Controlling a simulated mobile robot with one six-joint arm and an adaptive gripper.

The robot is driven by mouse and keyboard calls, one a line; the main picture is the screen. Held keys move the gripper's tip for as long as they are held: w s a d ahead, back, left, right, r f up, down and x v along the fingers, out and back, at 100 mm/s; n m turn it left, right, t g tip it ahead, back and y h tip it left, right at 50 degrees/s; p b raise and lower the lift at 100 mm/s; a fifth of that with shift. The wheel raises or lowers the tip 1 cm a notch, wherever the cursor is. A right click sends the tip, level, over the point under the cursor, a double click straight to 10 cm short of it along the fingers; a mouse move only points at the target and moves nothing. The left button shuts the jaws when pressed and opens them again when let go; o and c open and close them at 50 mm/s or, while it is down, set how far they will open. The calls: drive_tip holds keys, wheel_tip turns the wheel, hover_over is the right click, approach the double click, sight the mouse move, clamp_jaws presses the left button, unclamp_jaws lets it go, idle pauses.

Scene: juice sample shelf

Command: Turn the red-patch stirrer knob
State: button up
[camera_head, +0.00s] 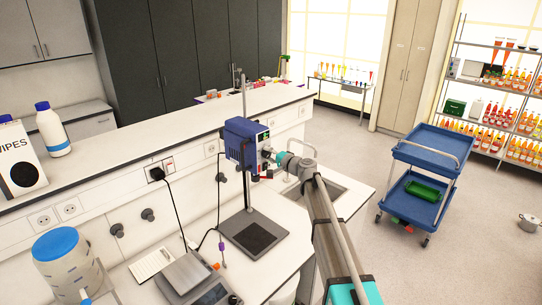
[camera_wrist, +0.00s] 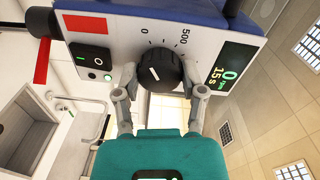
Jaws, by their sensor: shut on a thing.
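The stirrer (camera_head: 243,141) is a blue box on an upright rod above a dark base plate in the head view. In the wrist view its light front panel (camera_wrist: 120,32) carries a black knob (camera_wrist: 155,75) with a white pointer line, a scale marked 0 and 500, and red patches (camera_wrist: 88,23). A green display (camera_wrist: 229,73) reads 0 and 15 s. My gripper (camera_wrist: 153,88) is shut on the knob, one finger on each side. In the head view my gripper (camera_head: 270,156) reaches the stirrer's right side, and the knob is hard to make out.
A power switch (camera_wrist: 95,58) and small buttons lie left of the knob. A sink (camera_head: 315,190) lies beside my arm. A blue cart (camera_head: 425,175) stands on the open floor.

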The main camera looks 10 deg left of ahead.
drive_tip(key=o, duration=1.2)
drive_tip(key=shift+a, duration=0.25)
drive_tip(key=shift+c, duration=0.2)
drive_tip(key=shift+d, duration=0.15)
drive_tip(key=s+d+f+n+g+h, duration=0.25)
drive_tip(key=s+d+f+h, duration=0.3)
drive_tip(key=s+d, duration=0.55)
drive_tip(key=s+d+f+n+g+h+b, duration=0.1)
drive_tip(key=s+d+f+g+h, duration=0.5)
drive_tip(key=s, duration=0.9)
drive_tip(key=s+d+f+n+g+h, duration=0.2)
drive_tip(key=s+d+f, duration=0.5)
drive_tip(key=s+d, duration=0.45)
drive_tip(key=s+f+b, duration=0.1)
drive_tip(key=f+b, duration=1)
drive_tip(key=s+f+b, duration=0.2)
drive_tip(key=f+b, duration=0.9)
drive_tip(key=f, duration=0.1)
drive_tip(key=shift+s+a+b, duration=0.3)
drive_tip(key=shift+a+b, duration=0.1)
